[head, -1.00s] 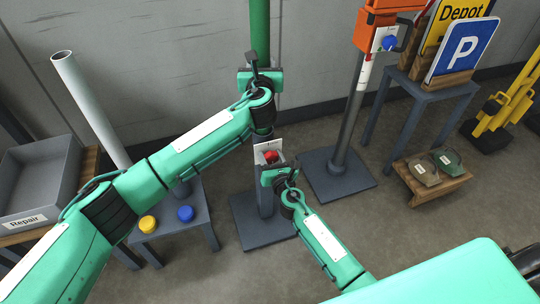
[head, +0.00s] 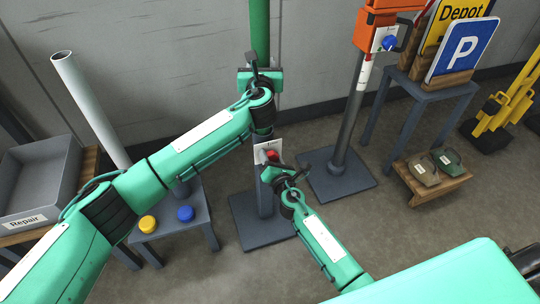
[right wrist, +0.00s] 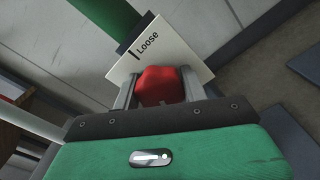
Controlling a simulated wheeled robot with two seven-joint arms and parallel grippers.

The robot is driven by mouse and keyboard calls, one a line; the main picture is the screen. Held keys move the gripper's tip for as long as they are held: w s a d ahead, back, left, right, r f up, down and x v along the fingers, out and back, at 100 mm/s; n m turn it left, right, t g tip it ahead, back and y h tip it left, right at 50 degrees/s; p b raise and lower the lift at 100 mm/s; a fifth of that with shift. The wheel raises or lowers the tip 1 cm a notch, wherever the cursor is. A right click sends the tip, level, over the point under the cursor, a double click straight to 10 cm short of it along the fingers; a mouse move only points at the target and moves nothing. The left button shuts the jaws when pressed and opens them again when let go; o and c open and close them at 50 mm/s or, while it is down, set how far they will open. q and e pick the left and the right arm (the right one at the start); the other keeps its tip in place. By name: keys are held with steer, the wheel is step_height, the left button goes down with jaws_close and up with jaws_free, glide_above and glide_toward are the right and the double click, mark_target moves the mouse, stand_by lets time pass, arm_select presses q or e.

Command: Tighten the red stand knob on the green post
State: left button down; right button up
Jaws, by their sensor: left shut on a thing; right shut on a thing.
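The green post (head: 259,28) stands upright in a dark grey stand with a square foot (head: 262,232). My left gripper (head: 259,78) is shut on the post high up; its arm hides part of the post. The red knob (head: 268,154) sits on the stand below, in front of a white plate. My right gripper (head: 270,166) is shut on the knob. In the right wrist view the red knob (right wrist: 160,85) lies between my two fingers, and the plate (right wrist: 172,48) behind it reads "Loose" beside a black mark.
An orange-headed post (head: 350,125) with a blue knob (head: 389,43) stands to the right. A small table (head: 160,228) at left holds a yellow knob (head: 148,224) and a blue knob (head: 186,213). A grey "Repair" bin (head: 40,180) is far left. Signs stand at upper right.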

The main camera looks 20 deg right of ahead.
steer(key=o, duration=1)
steer(key=shift+s, duration=0.1)
steer(key=s, duration=1.2)
steer(key=shift+d, duration=0.15)
arm_select(q)
steer(key=c, duration=0.7)
jaws_free()
